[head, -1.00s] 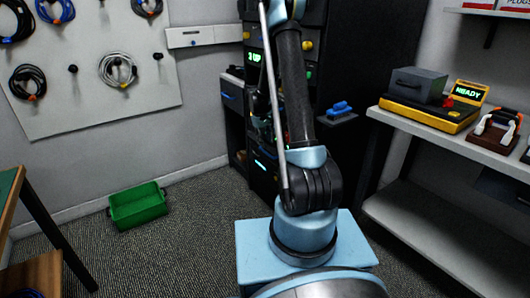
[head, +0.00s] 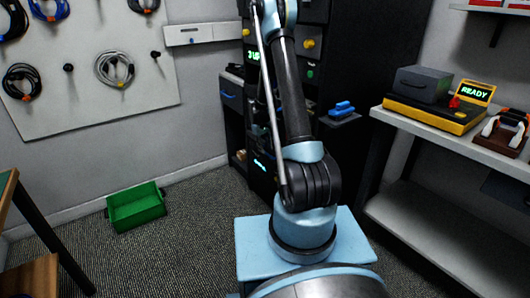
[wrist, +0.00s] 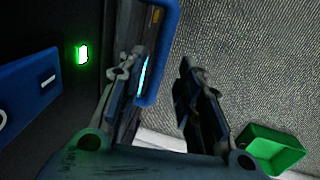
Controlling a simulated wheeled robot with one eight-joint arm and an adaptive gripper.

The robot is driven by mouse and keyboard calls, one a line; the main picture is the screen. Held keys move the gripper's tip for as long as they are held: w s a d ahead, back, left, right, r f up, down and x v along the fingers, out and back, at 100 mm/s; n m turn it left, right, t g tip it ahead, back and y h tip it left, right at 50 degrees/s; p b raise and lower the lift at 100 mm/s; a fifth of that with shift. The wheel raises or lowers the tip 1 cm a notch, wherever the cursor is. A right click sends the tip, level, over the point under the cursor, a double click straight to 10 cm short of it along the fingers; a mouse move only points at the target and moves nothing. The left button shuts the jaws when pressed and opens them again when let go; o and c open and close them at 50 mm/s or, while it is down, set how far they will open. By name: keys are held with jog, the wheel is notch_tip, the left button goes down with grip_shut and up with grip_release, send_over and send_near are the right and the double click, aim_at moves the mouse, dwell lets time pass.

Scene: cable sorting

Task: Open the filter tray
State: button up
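In the wrist view a blue bar-shaped handle (wrist: 156,62) stands out from a dark unit front with a lit cyan strip. It looks like the filter tray's handle, but no label confirms this. My gripper (wrist: 158,72) is open, with one finger on each side of the handle. I cannot tell whether either finger touches it. In the head view the dark rack (head: 314,50) stands behind my arm, which hides my gripper and much of the rack's front. I cannot make out the tray standing out from the rack.
A green bin (head: 137,207) lies on the carpet at left and also shows in the wrist view (wrist: 273,148). A blue panel (wrist: 40,85) is left of my gripper. A shelf (head: 450,146) at right holds a yellow device reading READY. Carpet between is clear.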

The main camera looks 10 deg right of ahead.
jog(key=shift+w+d+f, duration=0.1)
jog(key=shift+d+f, duration=0.05)
jog(key=shift+f, duration=0.55)
jog(key=shift+w+d+f, duration=0.1)
jog(key=shift+d+f, duration=0.05)
jog(key=shift+f, duration=0.5)
jog(key=shift+s, duration=0.1)
jog(key=shift+c, duration=0.6)
grip_shut()
